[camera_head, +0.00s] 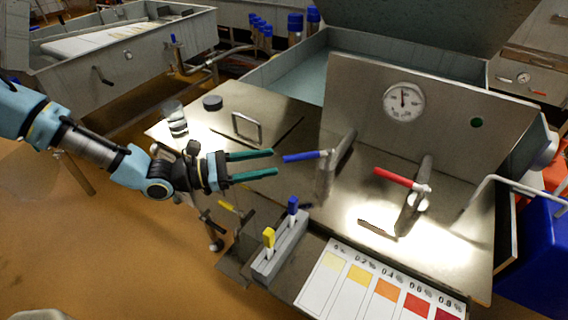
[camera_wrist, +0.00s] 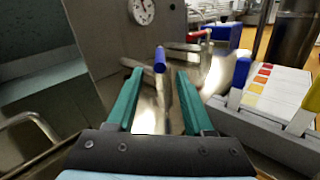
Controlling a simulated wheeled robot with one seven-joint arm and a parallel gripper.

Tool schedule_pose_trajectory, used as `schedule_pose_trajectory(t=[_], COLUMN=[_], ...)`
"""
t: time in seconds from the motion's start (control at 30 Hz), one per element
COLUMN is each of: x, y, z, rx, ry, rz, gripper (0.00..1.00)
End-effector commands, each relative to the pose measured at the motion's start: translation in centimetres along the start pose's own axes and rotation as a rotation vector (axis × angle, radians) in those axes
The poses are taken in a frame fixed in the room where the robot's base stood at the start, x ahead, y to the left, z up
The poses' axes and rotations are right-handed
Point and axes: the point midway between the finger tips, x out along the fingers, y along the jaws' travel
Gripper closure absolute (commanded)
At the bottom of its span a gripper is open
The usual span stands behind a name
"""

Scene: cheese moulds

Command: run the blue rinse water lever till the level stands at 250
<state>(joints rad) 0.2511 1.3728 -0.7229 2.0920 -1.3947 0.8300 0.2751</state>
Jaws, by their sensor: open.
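The blue lever (camera_head: 304,156) sits on a steel tap post on the steel worktop, its handle pointing left toward my gripper. My gripper (camera_head: 275,163) is open, its two green fingers pointing at the lever's tip and apart from it. In the wrist view the blue lever tip (camera_wrist: 159,60) lies ahead, between the lines of the fingers (camera_wrist: 155,78). A round dial gauge (camera_head: 404,102) is on the upright steel panel behind; its dark needle points about straight up, but its numbers are too small to read. The dial also shows in the wrist view (camera_wrist: 141,11).
A red lever (camera_head: 401,180) stands right of the blue one. A grey holder (camera_head: 279,250) with blue and yellow handled items and a colour chart (camera_head: 375,286) are at the front. A wire handle (camera_head: 247,129), a glass (camera_head: 175,118) and a dark puck (camera_head: 212,103) are at the back left.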

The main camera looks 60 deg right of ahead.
Motion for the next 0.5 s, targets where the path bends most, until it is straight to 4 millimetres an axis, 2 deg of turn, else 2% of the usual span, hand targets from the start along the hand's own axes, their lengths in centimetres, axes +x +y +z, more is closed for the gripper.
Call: schedule_pose_trajectory(t=[0.03, 0.2, 0.5], x=[-0.8, -2.1, -2.3], y=[0.1, 0.1, 0.0], z=[-0.2, -0.1, 0.1], rx=[0.001, 0.000, 0.000], ry=[0.001, 0.001, 0.000], rz=[0.002, 0.001, 0.000], gripper=[0.48, 0.48, 0.48])
